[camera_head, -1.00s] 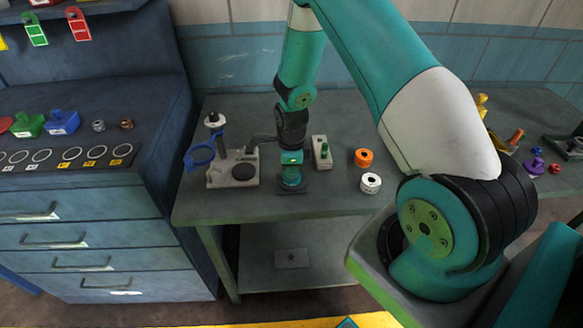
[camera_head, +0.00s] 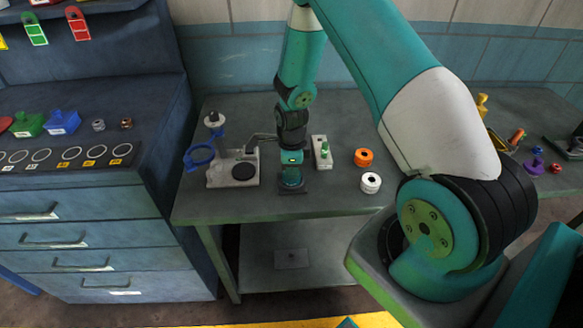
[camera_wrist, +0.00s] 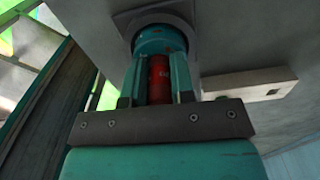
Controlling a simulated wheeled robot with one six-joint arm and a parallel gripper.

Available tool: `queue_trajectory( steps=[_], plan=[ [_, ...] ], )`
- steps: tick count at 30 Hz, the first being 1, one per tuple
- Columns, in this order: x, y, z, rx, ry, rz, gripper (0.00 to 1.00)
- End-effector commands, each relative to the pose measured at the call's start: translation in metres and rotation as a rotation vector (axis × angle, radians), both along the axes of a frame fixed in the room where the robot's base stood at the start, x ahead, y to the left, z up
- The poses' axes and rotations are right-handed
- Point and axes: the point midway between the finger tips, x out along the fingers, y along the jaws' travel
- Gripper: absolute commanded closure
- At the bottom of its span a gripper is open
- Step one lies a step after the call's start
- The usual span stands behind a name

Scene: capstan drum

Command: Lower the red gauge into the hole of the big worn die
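The red gauge (camera_wrist: 160,80) is a red cylinder with a pale marking, upright between the two teal fingers of my gripper (camera_wrist: 160,76) in the wrist view. The fingers lie close against both its sides. Just past the fingertips is a round teal die (camera_wrist: 160,38) with small red marks, on a square grey plate (camera_wrist: 123,22). The gauge's lower end is hidden, so I cannot tell how deep it sits in the hole. In the head view my gripper (camera_head: 291,172) points down over the grey plate (camera_head: 293,189) on the bench.
To the right are a pale block with a green peg (camera_head: 322,152), an orange ring (camera_head: 364,158) and a white ring (camera_head: 371,183). The bench front is clear.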

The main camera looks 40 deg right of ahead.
Motion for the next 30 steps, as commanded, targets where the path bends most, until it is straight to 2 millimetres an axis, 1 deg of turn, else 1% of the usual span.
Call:
queue_trajectory(
  steps=[1, 2, 3, 12, 14, 17, 20, 30],
  plan=[
    [0.0, 0.0, 0.0, 0.001, 0.001, 0.0, 0.65],
    [0.0, 0.0, 0.0, 0.001, 0.001, 0.0, 0.58],
    [0.0, 0.0, 0.0, 0.001, 0.001, 0.0, 0.49],
    [0.0, 0.0, 0.001, 0.0, 0.0, 0.0, 0.49],
    [0.0, 0.0, 0.004, 0.0, 0.0, 0.0, 0.49],
    [0.001, 0.0, 0.015, -0.001, -0.004, 0.0, 0.49],
    [0.001, 0.0, 0.033, -0.001, -0.006, 0.0, 0.49],
    [0.001, 0.0, 0.118, -0.001, -0.007, 0.0, 0.49]
  ],
)
